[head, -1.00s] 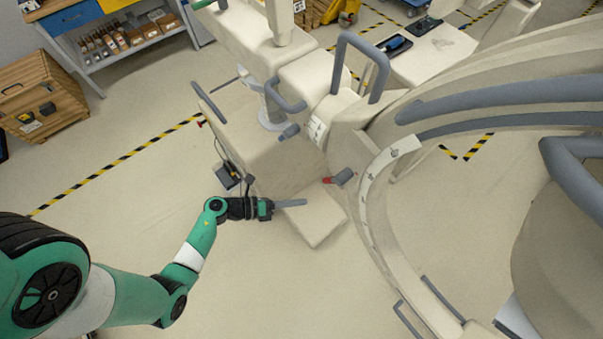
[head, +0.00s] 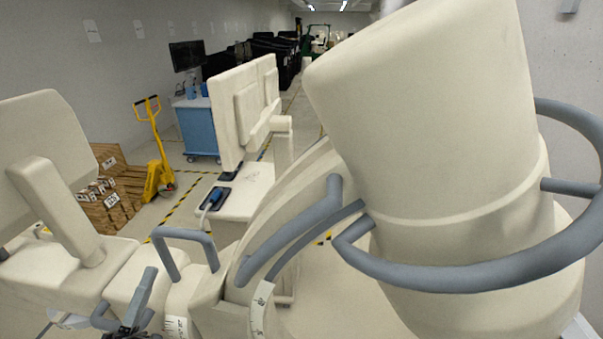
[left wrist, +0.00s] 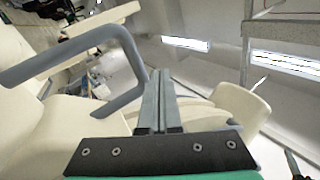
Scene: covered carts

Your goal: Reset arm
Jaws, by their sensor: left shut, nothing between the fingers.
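My left gripper (head: 147,278) shows at the bottom left of the head view, with its grey fingers pointing up and closed together. In the left wrist view the same gripper (left wrist: 158,80) has its two fingers side by side with nothing between them. It is in front of a cream covered machine (head: 440,120), near a grey looped handle (head: 187,236). A grey handle (left wrist: 118,38) also arches just left of the fingers in the left wrist view. I cannot tell whether they touch. My right gripper is not in view.
A grey rail (head: 470,275) rings the large cream cylinder at right. A cream two-panel unit (head: 243,110) stands on a covered cart behind.

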